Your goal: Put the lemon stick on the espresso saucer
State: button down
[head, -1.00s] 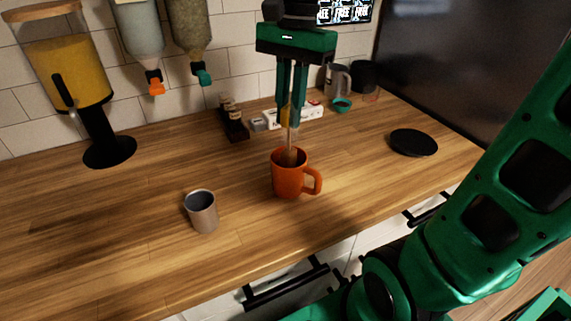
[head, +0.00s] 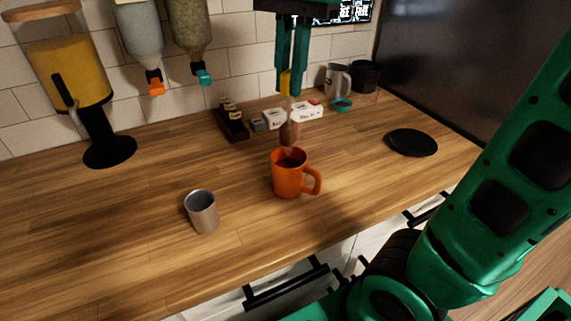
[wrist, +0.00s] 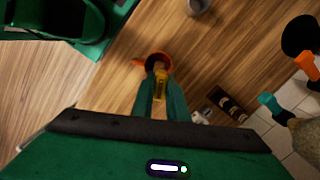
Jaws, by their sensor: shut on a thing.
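My gripper (head: 290,88) is shut on the lemon stick, a thin stick with a yellow upper part (wrist: 160,85) and a thicker brown lower end (head: 289,131). The stick hangs upright above the orange mug (head: 288,177), its brown end just over the rim. The mug holds something dark and also shows in the wrist view (wrist: 158,60). A flat black round dish (head: 412,143), which looks like the espresso saucer, lies empty at the counter's right. My gripper is above and left of it.
A small grey cup (head: 202,212) stands front left. Behind the mug are a dark rack of small items (head: 233,124), small white boxes (head: 305,111) and a grey pitcher (head: 337,80). Dispensers line the left wall. A dark panel (head: 470,65) rises at right. The counter between mug and dish is clear.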

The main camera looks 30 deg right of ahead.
aim_at(413, 140)
jog(key=k, duration=1.5)
